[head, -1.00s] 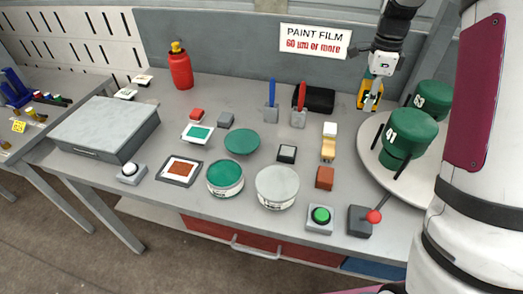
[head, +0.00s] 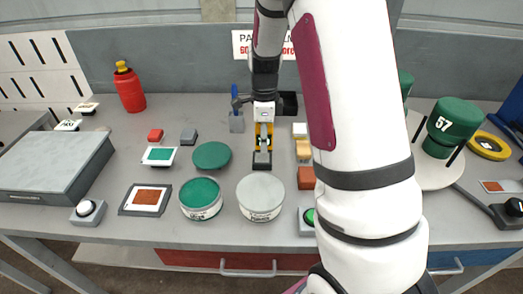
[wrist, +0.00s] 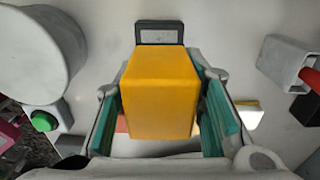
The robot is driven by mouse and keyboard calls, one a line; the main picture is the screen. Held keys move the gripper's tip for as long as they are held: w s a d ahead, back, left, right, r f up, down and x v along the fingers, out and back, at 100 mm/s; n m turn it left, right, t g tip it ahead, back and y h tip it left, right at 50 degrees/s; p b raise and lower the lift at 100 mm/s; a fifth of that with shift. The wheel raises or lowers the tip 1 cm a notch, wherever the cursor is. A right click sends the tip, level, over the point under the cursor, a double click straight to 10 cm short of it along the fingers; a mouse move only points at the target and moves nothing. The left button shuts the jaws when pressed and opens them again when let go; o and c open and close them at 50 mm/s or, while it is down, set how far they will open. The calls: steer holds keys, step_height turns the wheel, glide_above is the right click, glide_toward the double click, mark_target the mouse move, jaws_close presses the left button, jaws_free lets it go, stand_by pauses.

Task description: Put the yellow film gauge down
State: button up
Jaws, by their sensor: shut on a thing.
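The yellow film gauge (head: 264,130) is in the jaws of my gripper (head: 263,143), over the middle of the workbench. In the wrist view the yellow gauge (wrist: 160,95) fills the space between the two teal finger pads of my gripper (wrist: 168,118), which is shut on it. A small dark block with a grey face (head: 262,161) shows just below the gripper in the head view. The same dark block (wrist: 160,28) is past the far end of the gauge in the wrist view. The gauge's underside is hidden, so I cannot tell its height above the bench.
A grey-lidded can (head: 260,196) and green can (head: 201,198) stand in front. A green disc (head: 212,155) lies left, and wooden and brown blocks (head: 305,178) right. My arm hides part of the right side. Bare bench (head: 110,160) shows further left.

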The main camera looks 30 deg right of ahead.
mark_target(264, 157)
steer(key=shift+d+f, duration=0.1)
steer(key=shift+f, duration=1.95)
steer(key=shift+f, duration=0.15)
steer(key=o, duration=1)
